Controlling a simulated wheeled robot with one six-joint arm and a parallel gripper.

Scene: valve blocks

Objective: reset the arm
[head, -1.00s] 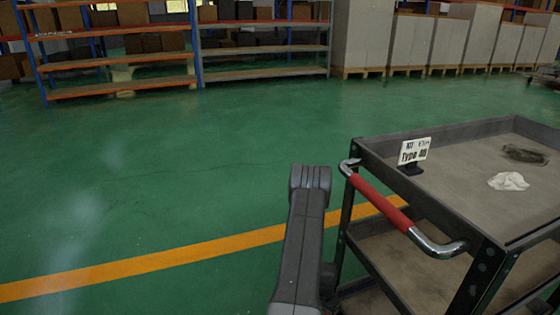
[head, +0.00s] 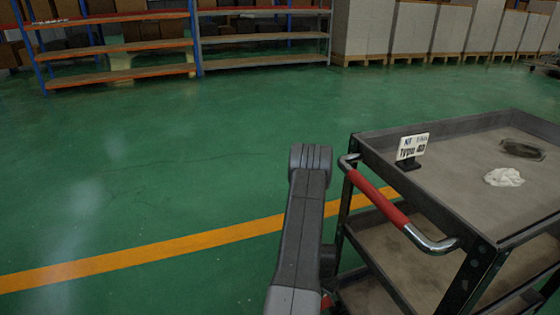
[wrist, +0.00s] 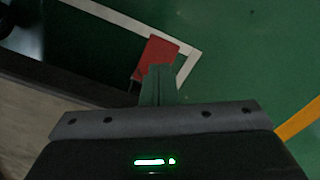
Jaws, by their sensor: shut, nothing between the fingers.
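My gripper (wrist: 158,72) shows in the wrist view, pointing away from the camera. Its fingers are together, with nothing between them. A red patch (wrist: 156,52) lies just beyond the fingertips, bordered by a pale angled strip (wrist: 130,22); I cannot tell what it is. In the head view my arm's dark grey link rises at the bottom middle, left of the cart. The gripper itself is not visible in the head view.
A grey cart (head: 460,135) with a red handle (head: 378,198) stands at right. Its top holds a sign (head: 413,147), a white cloth (head: 504,177) and a dark item (head: 522,149). Shelves (head: 110,48) stand far back. The green floor at left is clear.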

